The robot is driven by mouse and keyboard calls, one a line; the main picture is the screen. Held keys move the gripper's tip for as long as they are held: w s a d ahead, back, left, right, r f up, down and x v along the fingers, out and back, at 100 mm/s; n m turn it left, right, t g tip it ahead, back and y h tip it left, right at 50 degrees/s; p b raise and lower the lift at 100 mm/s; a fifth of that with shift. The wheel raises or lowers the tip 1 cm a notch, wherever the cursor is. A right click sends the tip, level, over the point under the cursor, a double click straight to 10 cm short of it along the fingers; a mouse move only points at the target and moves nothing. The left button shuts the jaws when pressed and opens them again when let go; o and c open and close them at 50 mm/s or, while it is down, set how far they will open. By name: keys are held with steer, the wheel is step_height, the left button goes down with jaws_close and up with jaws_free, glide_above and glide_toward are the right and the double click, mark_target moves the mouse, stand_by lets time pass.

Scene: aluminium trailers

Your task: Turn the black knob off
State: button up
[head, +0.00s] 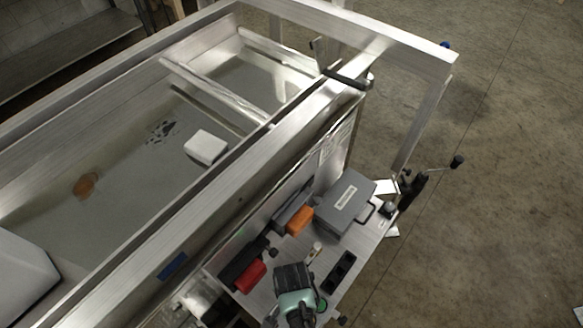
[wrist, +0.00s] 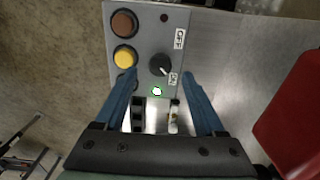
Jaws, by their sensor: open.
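The black knob (wrist: 160,65) is on a grey control panel (wrist: 146,20) in the wrist view. An OFF label (wrist: 180,39) is at its upper right and an ON label (wrist: 173,79) at its lower right. Its pale mark seems to point down-right, toward ON. My gripper (wrist: 161,74) is open, its two blue fingers on either side of the knob's lower area in the picture, with nothing between them held. Whether the fingers are level with the knob is unclear. In the head view my gripper (head: 293,278) is above the side shelf, and the knob is not discernible.
A brown button (wrist: 123,22) and a yellow button (wrist: 124,56) sit left of the knob. A red object (wrist: 292,105) is at the right. On the shelf are a grey case (head: 345,203), an orange object (head: 299,220) and a black slotted holder (head: 339,271). The trailer wall runs alongside.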

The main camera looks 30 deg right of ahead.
steer(key=shift+f, duration=1.75)
steer(key=shift+c, duration=0.2)
jaws_close()
